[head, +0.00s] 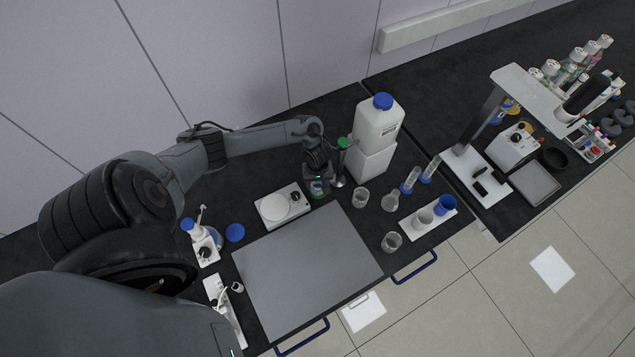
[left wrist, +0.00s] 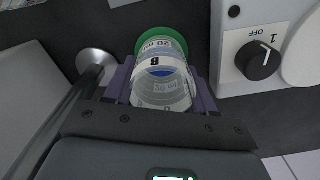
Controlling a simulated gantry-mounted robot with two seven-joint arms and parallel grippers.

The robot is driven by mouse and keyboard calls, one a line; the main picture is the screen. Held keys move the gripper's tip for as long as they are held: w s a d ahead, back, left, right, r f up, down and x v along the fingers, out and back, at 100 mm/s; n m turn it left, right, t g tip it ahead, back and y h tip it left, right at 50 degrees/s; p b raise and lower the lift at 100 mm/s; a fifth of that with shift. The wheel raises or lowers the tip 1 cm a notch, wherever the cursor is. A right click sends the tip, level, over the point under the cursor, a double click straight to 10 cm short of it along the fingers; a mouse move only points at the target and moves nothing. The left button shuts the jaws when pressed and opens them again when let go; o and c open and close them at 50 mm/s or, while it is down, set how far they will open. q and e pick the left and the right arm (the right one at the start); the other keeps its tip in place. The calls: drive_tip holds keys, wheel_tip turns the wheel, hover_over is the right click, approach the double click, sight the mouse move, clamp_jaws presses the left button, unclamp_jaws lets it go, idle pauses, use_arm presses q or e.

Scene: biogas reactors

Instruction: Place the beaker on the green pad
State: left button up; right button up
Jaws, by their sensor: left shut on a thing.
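The beaker (left wrist: 160,90) is clear glass with printed markings and a letter B. My left gripper (head: 317,180) is shut on it, with a dark jaw on each side of the glass in the left wrist view. In the head view the beaker (head: 317,188) is small and partly hidden by the gripper. The green pad (left wrist: 150,35) shows as a round green edge just beyond the beaker in the left wrist view. The beaker covers most of the pad. I cannot tell whether its base touches the pad. My right gripper is not in view.
A white device with a dial (head: 283,206) stands close left of the gripper. A metal stand (head: 339,181) and a large white canister (head: 375,135) are close on the right. Several glass vessels stand farther right. A bare grey board (head: 305,270) lies in front.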

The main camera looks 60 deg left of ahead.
use_arm(q)
drive_tip(key=shift+f, duration=0.1)
drive_tip(key=o, duration=1.1)
drive_tip(key=shift+o, duration=0.2)
wheel_tip(320, 180, up, 12)
drive_tip(key=f+p, duration=0.1)
drive_tip(key=p, duration=0.2)
drive_tip(key=w+d+m+t, duration=0.1)
drive_tip(key=d+m+t, duration=0.65)
drive_tip(key=d, duration=1.25)
drive_tip(key=s+d+r+m+g, duration=0.4)
drive_tip(key=s+r+m, duration=0.4)
drive_tip(key=s+r, duration=0.4)
